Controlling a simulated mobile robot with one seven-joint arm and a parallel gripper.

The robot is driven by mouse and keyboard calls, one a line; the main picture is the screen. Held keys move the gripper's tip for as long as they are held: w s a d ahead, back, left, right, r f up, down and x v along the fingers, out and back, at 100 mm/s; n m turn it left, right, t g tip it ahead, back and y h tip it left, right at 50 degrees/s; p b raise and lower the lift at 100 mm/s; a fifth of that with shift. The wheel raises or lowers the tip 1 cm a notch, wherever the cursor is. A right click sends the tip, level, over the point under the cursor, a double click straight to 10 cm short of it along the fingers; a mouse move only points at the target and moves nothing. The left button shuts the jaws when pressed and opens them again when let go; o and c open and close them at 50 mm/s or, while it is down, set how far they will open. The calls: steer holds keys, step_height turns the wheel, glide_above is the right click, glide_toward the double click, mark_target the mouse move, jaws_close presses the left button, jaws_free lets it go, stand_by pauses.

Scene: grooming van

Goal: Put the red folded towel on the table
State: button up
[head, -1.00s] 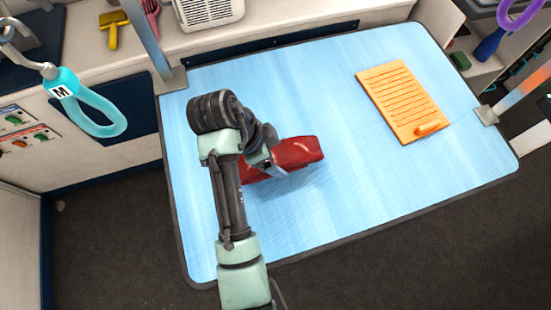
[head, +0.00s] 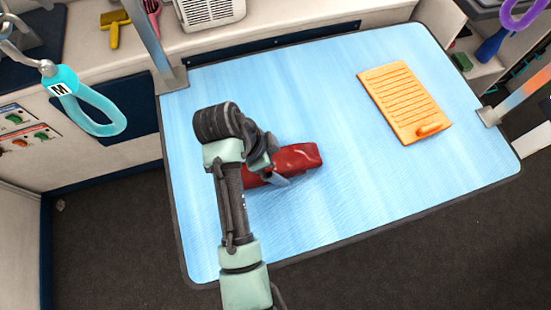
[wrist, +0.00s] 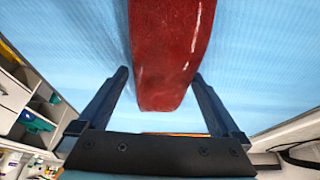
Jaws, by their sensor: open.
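The red folded towel (head: 298,159) lies on the blue table top (head: 350,205), left of its middle. My gripper (head: 277,176) is at the towel's near left side, and my arm hides the towel's left end in the head view. In the wrist view the towel (wrist: 172,45) reaches in between the two fingers of my gripper (wrist: 160,75). The fingers are spread, with a gap of blue surface on each side of the towel. My gripper is open and not clamped on it.
An orange ridged board (head: 404,102) lies on the table's right part. A metal post (head: 153,45) stands at the table's back left corner. A teal loop (head: 92,110) hangs at left. The table's front right is clear.

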steer(key=p+v, duration=0.3)
steer(key=v, duration=0.7)
steer(key=shift+w, duration=0.1)
steer(key=shift+p+v, duration=1)
steer(key=shift+p, duration=0.25)
steer(key=w+r+n+t+y, duration=0.15)
steer(key=w+r+t, duration=0.3)
steer(key=r, duration=0.45)
steer(key=w+d+r+n+t+y, duration=0.1)
steer(key=w+r+n+t, duration=0.3)
steer(key=r, duration=0.5)
steer(key=w+r+n+t+y, duration=0.1)
steer(key=w+r+n+t, duration=0.1)
steer(key=w+r+t, duration=0.6)
steer(key=s+d+r+n+t, duration=0.1)
steer(key=s+r, duration=0.1)
steer(key=r, duration=0.7)
steer(key=s+d+r+n+t, duration=0.1)
steer(key=s+r+n+t, duration=0.15)
steer(key=r, duration=0.65)
steer(key=s+d+r+n+t, duration=0.1)
steer(key=s+r+n+t, duration=0.2)
steer(key=s+r, duration=0.9)
step_height(320, 180, up, 3)
steer(key=t, duration=0.3)
steer(key=shift+s+d+y, duration=0.25)
steer(key=shift+d+y, duration=0.1)
steer(key=shift+d, duration=0.05)
